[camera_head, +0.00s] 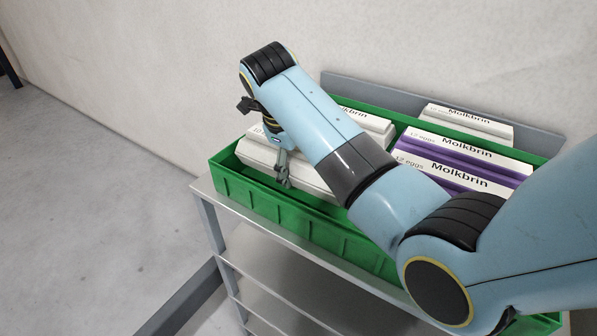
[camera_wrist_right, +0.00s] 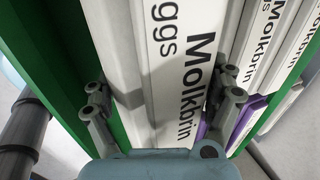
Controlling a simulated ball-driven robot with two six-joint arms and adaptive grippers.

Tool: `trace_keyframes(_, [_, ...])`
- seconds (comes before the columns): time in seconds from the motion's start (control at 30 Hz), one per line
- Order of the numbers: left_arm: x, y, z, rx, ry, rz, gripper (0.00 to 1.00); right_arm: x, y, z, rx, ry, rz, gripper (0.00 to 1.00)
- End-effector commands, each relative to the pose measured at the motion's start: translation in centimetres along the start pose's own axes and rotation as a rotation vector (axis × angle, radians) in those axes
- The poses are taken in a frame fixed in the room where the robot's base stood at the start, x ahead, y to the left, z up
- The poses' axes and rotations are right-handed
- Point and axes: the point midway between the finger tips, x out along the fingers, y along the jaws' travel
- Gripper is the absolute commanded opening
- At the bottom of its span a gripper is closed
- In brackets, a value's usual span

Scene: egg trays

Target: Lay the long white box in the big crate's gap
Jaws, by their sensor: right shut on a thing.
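The long white box (camera_head: 309,176) is at the left end of the big green crate (camera_head: 270,203), inside its walls. Its lower part is hidden behind the near wall, so I cannot tell whether it touches the floor. My right gripper (camera_head: 281,168) is shut on this box from above. In the right wrist view the two fingers (camera_wrist_right: 162,105) stand on either side of the white box (camera_wrist_right: 150,60), with the green crate wall (camera_wrist_right: 58,60) close on the left. My left gripper is not in view.
Other egg boxes share the crate: a white one (camera_head: 372,122) behind, another white one (camera_head: 470,118) at the back right, and purple-and-white ones (camera_head: 455,165) at the right. The crate stands on a grey shelf rack (camera_head: 290,250) near a pale wall. My right arm covers the crate's middle.

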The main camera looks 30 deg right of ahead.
Motion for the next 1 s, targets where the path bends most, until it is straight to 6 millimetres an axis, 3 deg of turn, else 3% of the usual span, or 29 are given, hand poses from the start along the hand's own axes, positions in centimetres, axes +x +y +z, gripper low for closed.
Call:
trace_keyframes(0.33, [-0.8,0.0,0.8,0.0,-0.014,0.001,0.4,3.4,1.3,0.2,0.001,-0.002,-0.002,0.31])
trace_keyframes(0.67, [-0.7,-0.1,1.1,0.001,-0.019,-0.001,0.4,3.8,1.4,0.2,0.002,-0.003,-0.003,0.31])
trace_keyframes(0.7, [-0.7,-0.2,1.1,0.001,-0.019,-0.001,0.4,4.0,1.6,0.1,0.001,-0.001,-0.001,0.9])
trace_keyframes(0.8, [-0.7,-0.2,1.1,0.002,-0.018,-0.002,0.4,3.9,1.6,0.1,0.001,-0.001,-0.001,1.0])
trace_keyframes(1.0, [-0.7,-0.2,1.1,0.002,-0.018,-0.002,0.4,3.9,1.5,0.1,0.001,-0.001,-0.001,1.0])
